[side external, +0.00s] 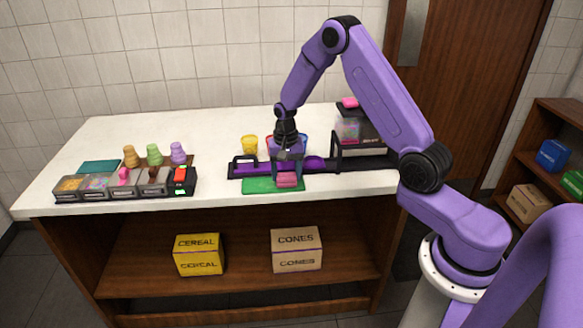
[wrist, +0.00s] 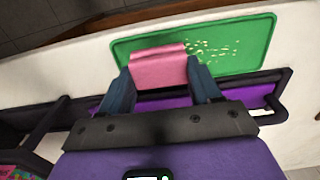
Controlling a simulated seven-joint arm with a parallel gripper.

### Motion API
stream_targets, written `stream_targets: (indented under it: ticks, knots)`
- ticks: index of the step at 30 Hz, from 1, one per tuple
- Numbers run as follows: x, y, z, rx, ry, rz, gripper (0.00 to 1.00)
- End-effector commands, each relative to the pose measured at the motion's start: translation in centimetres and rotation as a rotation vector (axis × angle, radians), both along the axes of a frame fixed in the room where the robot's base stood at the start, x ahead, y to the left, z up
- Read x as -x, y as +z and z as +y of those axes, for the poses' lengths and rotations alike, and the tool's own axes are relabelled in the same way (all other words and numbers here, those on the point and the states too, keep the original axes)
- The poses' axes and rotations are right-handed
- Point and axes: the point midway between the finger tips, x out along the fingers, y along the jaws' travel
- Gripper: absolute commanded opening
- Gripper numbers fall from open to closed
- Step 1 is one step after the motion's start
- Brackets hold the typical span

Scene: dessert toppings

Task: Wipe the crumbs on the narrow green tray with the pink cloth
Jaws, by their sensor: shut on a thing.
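The narrow green tray (side external: 258,186) lies flat on the white counter near its front edge. In the wrist view the tray (wrist: 145,48) has pale yellow crumbs (wrist: 212,48) scattered on its middle and right part. My gripper (side external: 287,172) is shut on the pink cloth (side external: 287,180). In the wrist view my gripper (wrist: 160,78) holds the folded cloth (wrist: 160,66) between its two fingers, over the tray's near edge, left of the crumbs. I cannot tell whether the cloth touches the tray.
A black-framed rack with a purple surface (side external: 315,163) stands right behind the tray. A yellow cup (side external: 250,145) is behind it, and a clear-sided dispenser (side external: 355,129) stands at right. Topping bins (side external: 97,186) and cones (side external: 154,154) are at left. The counter between is clear.

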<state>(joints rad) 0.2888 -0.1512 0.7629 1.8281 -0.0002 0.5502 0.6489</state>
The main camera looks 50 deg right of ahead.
Motion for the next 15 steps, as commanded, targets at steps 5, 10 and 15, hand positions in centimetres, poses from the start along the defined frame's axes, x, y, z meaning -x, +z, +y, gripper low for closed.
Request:
stream_targets:
  ticks: [5,10,15]
  knots:
    - [-1.2,-0.1,1.3,0.000,0.002,0.000,0.34]
    - [-2.3,-0.1,2.4,-0.001,0.002,-0.001,0.34]
    - [-3.4,-0.1,3.5,-0.001,0.002,-0.001,0.34]
